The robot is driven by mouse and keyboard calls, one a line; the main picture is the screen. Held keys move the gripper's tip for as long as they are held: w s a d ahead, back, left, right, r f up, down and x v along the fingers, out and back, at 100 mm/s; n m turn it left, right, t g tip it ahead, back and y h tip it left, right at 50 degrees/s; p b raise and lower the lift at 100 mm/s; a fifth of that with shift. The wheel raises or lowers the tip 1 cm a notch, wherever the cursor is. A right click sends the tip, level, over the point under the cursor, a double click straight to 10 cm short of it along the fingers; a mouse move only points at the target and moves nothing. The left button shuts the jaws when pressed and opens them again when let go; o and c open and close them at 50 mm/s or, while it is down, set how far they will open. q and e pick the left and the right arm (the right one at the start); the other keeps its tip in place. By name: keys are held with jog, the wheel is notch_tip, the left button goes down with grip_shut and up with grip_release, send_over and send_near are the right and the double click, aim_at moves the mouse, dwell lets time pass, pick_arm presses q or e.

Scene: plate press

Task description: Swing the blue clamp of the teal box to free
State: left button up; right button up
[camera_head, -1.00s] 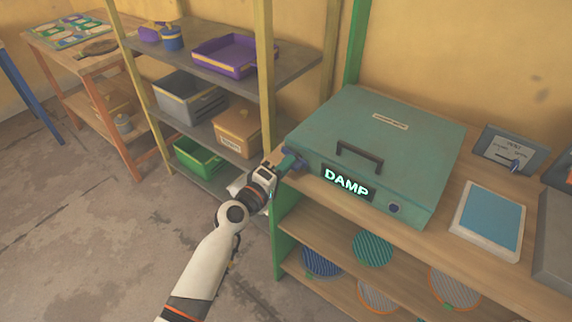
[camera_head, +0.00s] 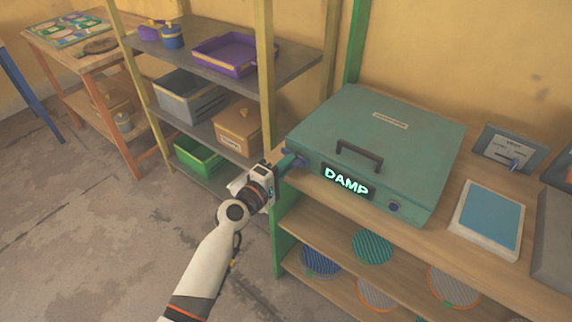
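The teal box (camera_head: 400,135) sits closed on the wooden shelf top, with a black handle and a lit "DAMP" sign on its front. The small blue clamp (camera_head: 294,161) is at the box's front left corner. My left gripper (camera_head: 272,165) is just left of the clamp and appears apart from it by a small gap. Its fingers are small and dark, and I cannot tell whether they are open or shut. The clamp's exact position is hard to make out. My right gripper is not in view.
A white-framed blue pad (camera_head: 489,220) and a grey switch box (camera_head: 508,150) stand right of the teal box. Round striped discs lie on the shelf below. A grey rack (camera_head: 290,62) with bins stands behind my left arm. The floor at left is clear.

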pick_arm(q)
jog(key=o, duration=0.3)
jog(key=shift+o, duration=0.2)
jog(key=v, duration=1.2)
jog(key=shift+b, duration=0.4)
jog(key=shift+f, duration=0.1)
